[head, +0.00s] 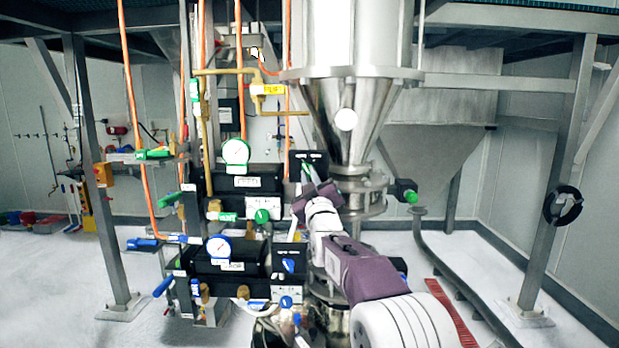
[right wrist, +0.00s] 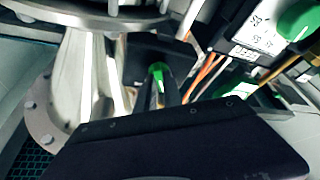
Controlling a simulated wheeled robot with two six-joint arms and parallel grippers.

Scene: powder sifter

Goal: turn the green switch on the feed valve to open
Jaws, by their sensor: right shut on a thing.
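The green switch (right wrist: 157,72) shows in the right wrist view, held between the two dark fingers of my right gripper (right wrist: 158,88). Only its bright green end shows; the fingers hide the rest. In the head view my right gripper (head: 308,184) reaches up to a black box (head: 308,158) with a white label, left of the steel hopper's neck. The switch's exact angle cannot be told. My left gripper is not in view.
A steel hopper (head: 350,110) stands just right of my right gripper. Gauges (head: 235,152), a round green knob (head: 262,216), a blue knob (head: 289,265) and pipes crowd the left. Another black box with a green knob (head: 411,197) is at right. Floor is clear at far right.

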